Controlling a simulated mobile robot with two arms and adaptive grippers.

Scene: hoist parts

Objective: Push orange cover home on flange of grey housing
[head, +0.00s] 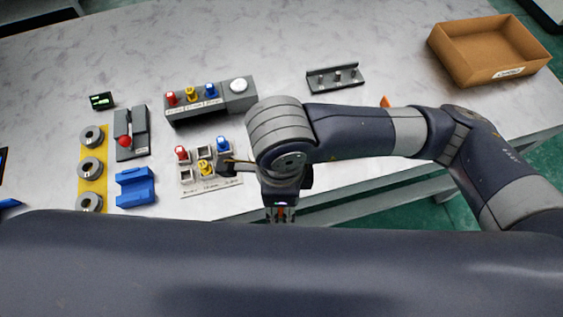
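A small orange piece (385,101) peeks out above my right forearm; the rest of it is hidden, so I cannot tell if it is the cover. I cannot make out the grey housing with its flange; the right arm and a large dark link of mine across the bottom hide much. My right gripper (282,213) points down near the table's front edge, its fingertips cut off by that link. A trace of orange-red shows between its fingers, too little to tell what it is or whether it is held. My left gripper is not in view.
Grey block with coloured buttons (210,98), sorting tray (190,179), blue block (135,187), stand with red ball (132,134) and yellow strip with grey rings (92,150) lie left. A peg rail (334,79) stands behind my arm, a cardboard box (470,62) at back right.

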